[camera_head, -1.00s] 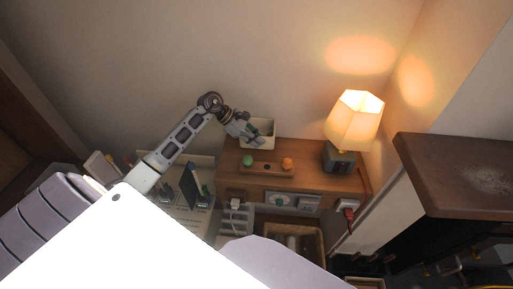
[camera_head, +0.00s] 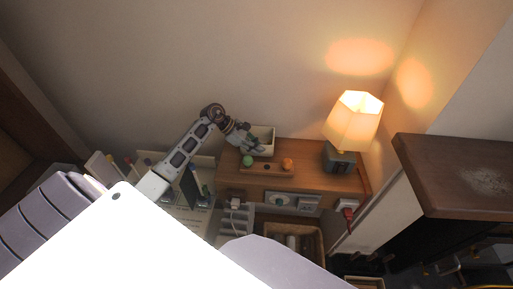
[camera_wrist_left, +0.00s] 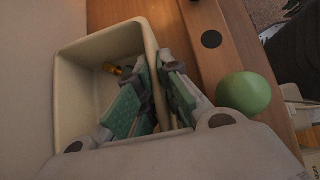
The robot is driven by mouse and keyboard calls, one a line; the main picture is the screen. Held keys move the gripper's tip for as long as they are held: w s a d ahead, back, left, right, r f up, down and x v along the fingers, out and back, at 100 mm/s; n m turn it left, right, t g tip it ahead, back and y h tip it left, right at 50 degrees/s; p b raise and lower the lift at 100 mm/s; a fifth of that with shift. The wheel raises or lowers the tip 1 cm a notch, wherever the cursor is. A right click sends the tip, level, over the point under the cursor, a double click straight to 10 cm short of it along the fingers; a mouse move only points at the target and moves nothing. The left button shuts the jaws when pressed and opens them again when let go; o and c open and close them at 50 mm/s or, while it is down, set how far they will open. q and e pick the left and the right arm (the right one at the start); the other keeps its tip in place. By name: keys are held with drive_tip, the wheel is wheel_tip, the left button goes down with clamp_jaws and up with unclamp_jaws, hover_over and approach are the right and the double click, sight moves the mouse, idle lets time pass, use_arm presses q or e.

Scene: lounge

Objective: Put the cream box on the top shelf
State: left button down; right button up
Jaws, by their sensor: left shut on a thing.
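The cream box (camera_head: 271,142) is an open-topped container at the back left of the wooden top shelf (camera_head: 312,158), close to the wall. My left gripper (camera_head: 256,147) is shut on its near wall. In the left wrist view the box (camera_wrist_left: 72,108) is seen from above, and the fingers (camera_wrist_left: 153,68) straddle one wall, one inside and one outside. A small yellowish item (camera_wrist_left: 112,70) shows inside the box. Whether the box's base touches the shelf is hidden. My right gripper is out of view.
A wooden strip holding a green ball (camera_head: 247,160) and an orange ball (camera_head: 288,163) lies just in front of the box. A lit lamp (camera_head: 353,122) stands at the shelf's right end. Bare shelf lies between box and lamp. A dark wooden top (camera_head: 460,170) is at the right.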

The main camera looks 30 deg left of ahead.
use_arm(q)
drive_tip(key=shift+f, duration=0.15)
drive_tip(key=c, duration=1.6)
unclamp_jaws()
drive_tip(key=shift+r, duration=0.2)
drive_tip(key=shift+b+v, duration=0.5)
drive_tip(key=shift+v, duration=5.5)
drive_tip(key=shift+o, duration=0.4)
